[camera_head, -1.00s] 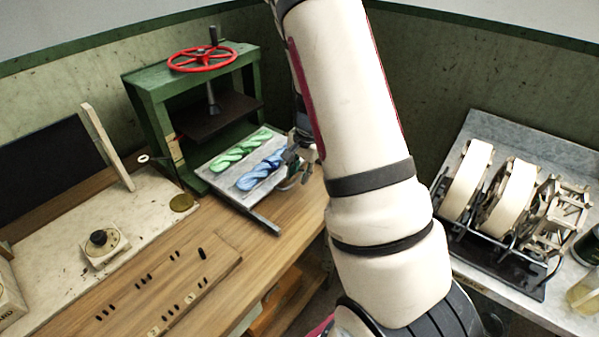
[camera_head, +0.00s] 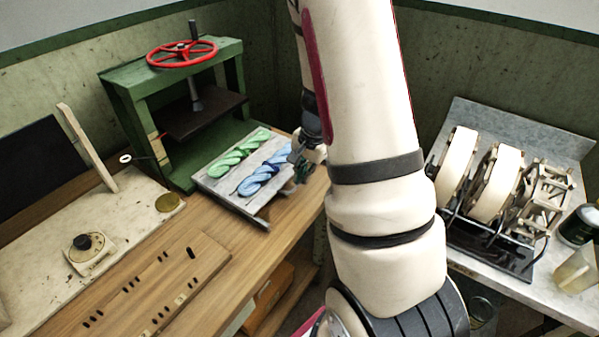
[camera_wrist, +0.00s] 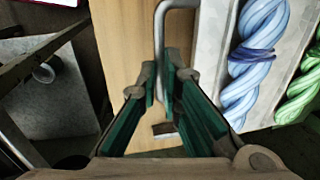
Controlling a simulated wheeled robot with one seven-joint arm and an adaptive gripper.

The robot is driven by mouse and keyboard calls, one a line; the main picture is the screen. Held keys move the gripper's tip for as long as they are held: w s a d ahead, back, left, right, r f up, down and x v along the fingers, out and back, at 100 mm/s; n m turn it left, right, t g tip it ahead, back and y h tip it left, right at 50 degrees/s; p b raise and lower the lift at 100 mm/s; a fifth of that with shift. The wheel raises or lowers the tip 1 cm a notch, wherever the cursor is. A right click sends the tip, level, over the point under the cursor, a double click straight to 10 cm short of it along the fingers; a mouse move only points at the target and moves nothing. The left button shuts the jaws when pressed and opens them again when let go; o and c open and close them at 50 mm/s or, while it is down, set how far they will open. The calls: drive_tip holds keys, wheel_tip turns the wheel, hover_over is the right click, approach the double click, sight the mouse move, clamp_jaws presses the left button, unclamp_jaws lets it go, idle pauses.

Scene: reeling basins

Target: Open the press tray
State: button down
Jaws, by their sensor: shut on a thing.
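The press tray (camera_head: 226,200) is a flat grey tray in front of the green press (camera_head: 140,118), projecting out over the wooden bench. A green skein (camera_head: 240,148) and blue skein (camera_head: 264,172) lie on it. My gripper (camera_head: 299,168) is at the tray's right side, partly hidden by my arm in the head view. In the wrist view, my gripper (camera_wrist: 164,88) is shut on a grey bent-bar handle (camera_wrist: 160,38) beside the tray edge (camera_wrist: 210,45). The blue skein (camera_wrist: 250,60) and green skein (camera_wrist: 304,98) lie to the right of it.
A red handwheel (camera_head: 182,53) tops the press. A dial box (camera_head: 95,252) and a slotted wooden board (camera_head: 150,290) are at front left. A reeling machine (camera_head: 490,195) stands on the right-hand bench. Bare bench lies in front of the tray.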

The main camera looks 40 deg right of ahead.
drive_tip(key=c, duration=1.7)
unclamp_jaws()
drive_tip(key=r, duration=0.4)
drive_tip(key=s+r, duration=0.1)
drive_tip(key=r, duration=0.2)
drive_tip(key=s+r, duration=0.1)
drive_tip(key=r, duration=0.3)
drive_tip(key=shift+d+r, duration=0.3)
drive_tip(key=shift+r, duration=0.05)
drive_tip(key=s+a+r+n+t, duration=0.1)
drive_tip(key=s+a+r+n, duration=0.4)
drive_tip(key=a, duration=0.2)
drive_tip(key=s+a+r+n, duration=0.5)
drive_tip(key=a, duration=0.2)
drive_tip(key=s+a+r+n+t, duration=0.1)
drive_tip(key=s+a+r+n, duration=0.3)
drive_tip(key=a, duration=0.4)
drive_tip(key=shift+s+r+n+t+h, duration=0.3)
drive_tip(key=shift+s+r+n, duration=0.15)
drive_tip(key=shift+n, duration=0.25)
